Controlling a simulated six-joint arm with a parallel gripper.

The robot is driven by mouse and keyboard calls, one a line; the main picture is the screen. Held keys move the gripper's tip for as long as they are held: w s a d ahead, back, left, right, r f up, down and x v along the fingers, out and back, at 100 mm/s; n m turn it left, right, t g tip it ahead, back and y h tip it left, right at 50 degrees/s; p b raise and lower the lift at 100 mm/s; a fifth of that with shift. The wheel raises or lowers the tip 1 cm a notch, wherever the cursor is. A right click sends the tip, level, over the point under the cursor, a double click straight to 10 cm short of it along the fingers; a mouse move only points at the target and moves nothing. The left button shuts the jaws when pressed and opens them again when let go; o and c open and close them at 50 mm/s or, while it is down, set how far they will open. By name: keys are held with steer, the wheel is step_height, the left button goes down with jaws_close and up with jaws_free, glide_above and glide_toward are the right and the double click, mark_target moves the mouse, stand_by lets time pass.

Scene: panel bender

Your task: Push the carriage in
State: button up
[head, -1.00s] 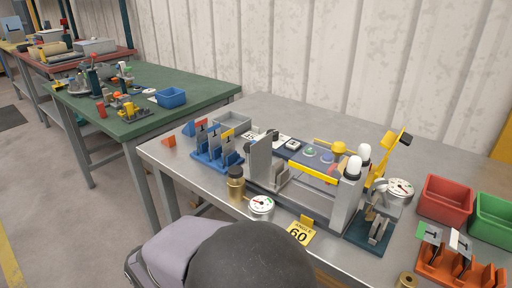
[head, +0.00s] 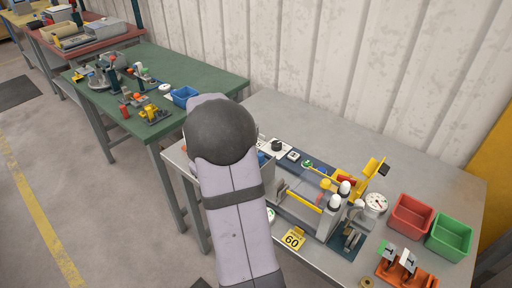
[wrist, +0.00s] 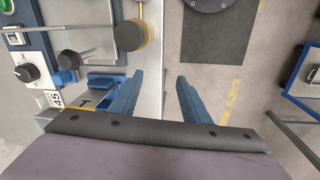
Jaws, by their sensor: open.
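The panel bender (head: 300,215) stands on the grey bench, with a yellow bar (head: 305,200) across it and two white-domed posts at its right end. A grey block at its left end, which may be the carriage, is mostly hidden behind my arm in the head view. My gripper (wrist: 160,95) shows two blue fingers, spread apart and empty, over the bench edge in the wrist view. In the head view my arm hides it. A blue holder (wrist: 106,83) sits just left of the fingers, and a dark-topped brass cylinder (wrist: 130,36) lies ahead of them.
A red bin (head: 410,216), a green bin (head: 450,236) and an orange rack (head: 405,270) stand at the bench's right. A gauge (head: 376,203) is beside the bender. A green bench (head: 205,82) stands to the left.

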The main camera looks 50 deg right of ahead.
mark_target(288, 186)
steer(key=shift+m+g+h, duration=0.3)
steer(key=shift+h, duration=0.2)
steer(key=s+d+r+p, duration=0.1)
steer(key=d+r, duration=0.1)
steer(key=d, duration=0.2)
steer(key=s+d+r+p, duration=0.1)
steer(key=d+r+p, duration=0.1)
steer(key=d+r, duration=0.1)
steer(key=s+d+r+p, duration=0.1)
steer(key=d+r+p, duration=0.1)
steer(key=d, duration=0.2)
steer(key=shift+s+d+r, duration=0.15)
steer(key=shift+d+r, duration=0.05)
steer(key=shift+d, duration=0.15)
steer(key=shift+d+f+p, duration=0.2)
steer(key=shift+f+p, duration=0.3)
steer(key=shift+f, duration=0.7)
steer(key=shift+d+f+p, duration=0.2)
steer(key=shift+f+p, duration=0.3)
steer(key=shift+f, duration=0.7)
steer(key=shift+d+f+p, duration=0.2)
steer(key=shift+f+p, duration=0.3)
steer(key=shift+f, duration=0.7)
steer(key=shift+c, duration=0.4)
jaws_close()
steer(key=s, duration=1.2)
steer(key=shift+s, duration=0.2)
steer(key=shift+o, duration=0.4)
jaws_free()
steer(key=shift+s, duration=0.2)
